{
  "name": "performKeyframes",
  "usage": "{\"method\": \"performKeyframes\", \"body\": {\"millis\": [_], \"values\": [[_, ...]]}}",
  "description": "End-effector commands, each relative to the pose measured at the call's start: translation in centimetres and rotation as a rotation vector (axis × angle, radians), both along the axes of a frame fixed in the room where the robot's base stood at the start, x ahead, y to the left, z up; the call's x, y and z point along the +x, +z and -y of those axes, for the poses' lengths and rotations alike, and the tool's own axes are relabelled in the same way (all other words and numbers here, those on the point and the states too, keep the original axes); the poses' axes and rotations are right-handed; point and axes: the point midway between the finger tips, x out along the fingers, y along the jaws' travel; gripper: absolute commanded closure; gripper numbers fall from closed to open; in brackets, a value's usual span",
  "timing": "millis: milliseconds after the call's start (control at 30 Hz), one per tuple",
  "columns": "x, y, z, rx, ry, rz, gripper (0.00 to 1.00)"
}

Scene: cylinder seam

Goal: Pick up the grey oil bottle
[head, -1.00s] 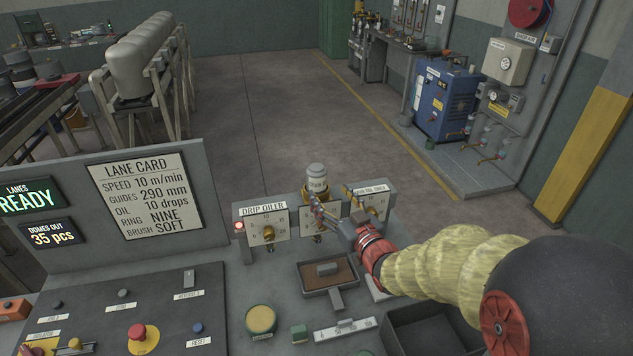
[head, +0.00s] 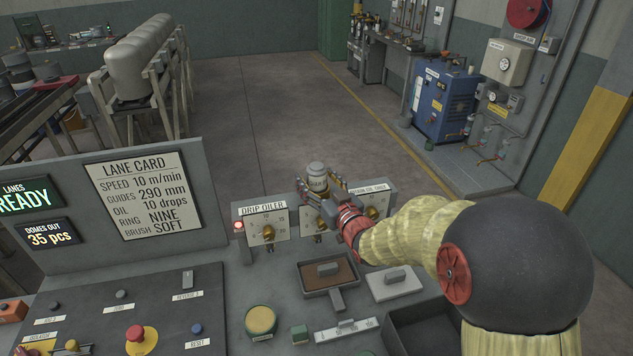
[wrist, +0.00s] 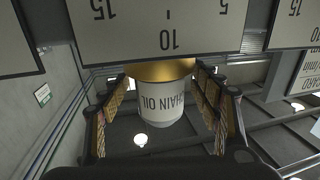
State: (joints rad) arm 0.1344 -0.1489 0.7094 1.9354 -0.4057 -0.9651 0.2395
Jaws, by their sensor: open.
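The grey oil bottle (head: 317,176) stands upright at the middle dial of the drip oiler panel (head: 290,218), with a pale label. In the wrist view the bottle (wrist: 165,108) appears upside down, its label reading CHAIN OIL, with a brass-coloured collar (wrist: 160,70) at its base. My gripper (head: 319,187) is open, with a finger on each side of the bottle. In the wrist view my gripper (wrist: 163,85) shows gaps between both fingers and the bottle. The fingers and wrist partly cover the middle dial and the bottle's lower part in the head view.
Dial plates flank the bottle closely, the left one (head: 267,233) and the right one (head: 371,206). Below on the bench are a brown-filled tray (head: 327,290), a grey block (head: 394,282) and a dark bin (head: 425,325). The floor behind the panel is clear.

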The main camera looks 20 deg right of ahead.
Motion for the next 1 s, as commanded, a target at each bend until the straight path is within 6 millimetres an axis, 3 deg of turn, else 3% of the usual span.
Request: {"method": "performKeyframes", "body": {"millis": [67, 1000], "values": [[-0.02, 0.01, 0.0, 0.0, 0.0, 0.0, 0.37], [-0.03, 0.07, 0.01, 0.0, 0.0, 0.001, 0.88]]}}
